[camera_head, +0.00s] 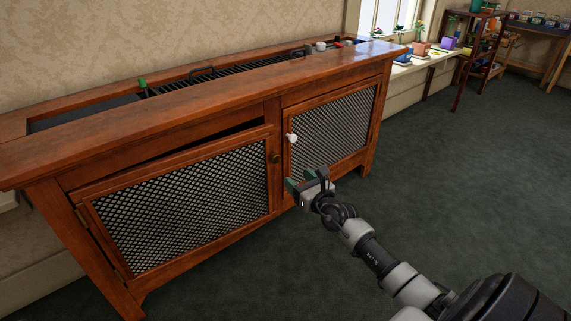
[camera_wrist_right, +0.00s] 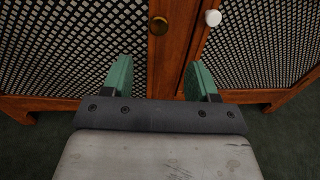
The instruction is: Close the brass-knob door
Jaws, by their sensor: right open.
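The brass-knob door (camera_head: 185,195) is the left mesh door of a wooden cabinet. It stands ajar, hinged at its left, with a dark gap above its top edge. Its brass knob (camera_head: 276,158) is near its right edge and also shows in the right wrist view (camera_wrist_right: 158,26). My right gripper (camera_head: 305,184) is open and empty, low in front of the doors, near the brass door's free edge. In the right wrist view its green fingers (camera_wrist_right: 161,78) point at the strip below the knobs; I cannot tell whether they touch. My left gripper is not in view.
The white-knob door (camera_head: 335,128) is to the right, its white knob (camera_head: 292,137) close to the brass one. The cabinet top (camera_head: 200,98) overhangs the doors. The green carpet (camera_head: 470,190) is clear to the right. A shelf (camera_head: 480,55) stands far back.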

